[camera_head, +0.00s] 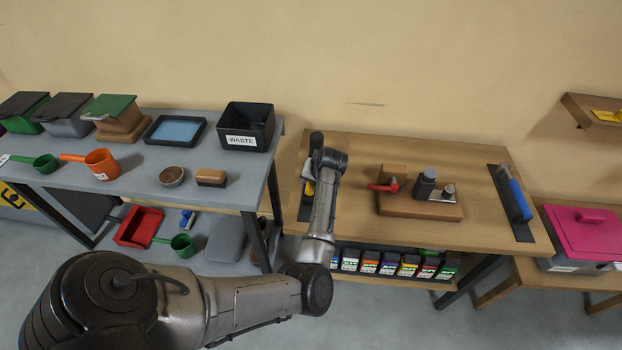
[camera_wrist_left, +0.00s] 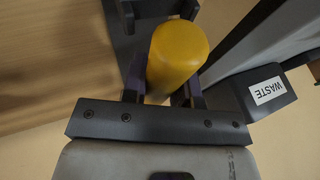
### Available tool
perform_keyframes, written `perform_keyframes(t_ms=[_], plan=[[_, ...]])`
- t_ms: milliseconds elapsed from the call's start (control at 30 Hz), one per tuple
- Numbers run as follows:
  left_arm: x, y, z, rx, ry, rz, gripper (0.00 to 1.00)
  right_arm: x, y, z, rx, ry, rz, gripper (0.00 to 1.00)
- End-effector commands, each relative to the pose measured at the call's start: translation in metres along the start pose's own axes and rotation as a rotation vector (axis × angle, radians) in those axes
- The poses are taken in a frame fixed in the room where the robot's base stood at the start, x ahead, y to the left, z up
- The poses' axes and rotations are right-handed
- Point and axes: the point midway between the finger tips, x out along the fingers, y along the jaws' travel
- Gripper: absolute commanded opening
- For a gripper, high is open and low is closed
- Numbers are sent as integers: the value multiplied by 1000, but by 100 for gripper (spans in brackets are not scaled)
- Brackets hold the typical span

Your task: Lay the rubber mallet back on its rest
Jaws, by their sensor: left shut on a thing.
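The rubber mallet shows as a thick yellow rounded handle (camera_wrist_left: 176,55) between the jaws of my left gripper (camera_wrist_left: 163,92) in the left wrist view. The jaws are shut on it. In the head view a bit of the yellow handle (camera_head: 310,187) shows beside my left wrist, at the left end of the wooden bench. A dark strip (camera_head: 304,212), apparently the rest, lies under it there. Dark parts (camera_wrist_left: 123,32) also show beyond the handle in the wrist view. I cannot tell whether the mallet touches the strip. My right gripper is not in view.
On the wooden bench (camera_head: 345,225), a brown block (camera_head: 425,208) carries a red-handled tool and grey metal parts. A blue-handled tool (camera_head: 516,197) lies on a dark strip at the right. The grey table at left holds a black WASTE bin (camera_head: 247,122). The bench's front middle is clear.

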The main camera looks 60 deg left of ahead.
Motion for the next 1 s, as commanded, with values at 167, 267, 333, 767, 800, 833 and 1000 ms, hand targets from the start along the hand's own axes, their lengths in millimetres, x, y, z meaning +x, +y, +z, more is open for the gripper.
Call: perform_keyframes(t_ms=[167, 267, 333, 767, 800, 833, 1000], plan=[[3, 1, 0, -1, 2, -1, 0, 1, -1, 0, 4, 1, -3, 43], [4, 2, 1, 0, 2, -1, 0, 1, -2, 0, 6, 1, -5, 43], [6, 2, 1, 0, 1, -1, 0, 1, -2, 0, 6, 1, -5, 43], [12, 5, 4, -2, 2, -1, 0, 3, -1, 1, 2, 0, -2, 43], [13, 6, 4, -2, 2, -1, 0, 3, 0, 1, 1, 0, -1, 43], [13, 6, 4, -2, 2, -1, 0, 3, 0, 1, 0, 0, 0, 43], [14, 6, 4, -2, 2, 0, 0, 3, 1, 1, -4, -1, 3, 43]])
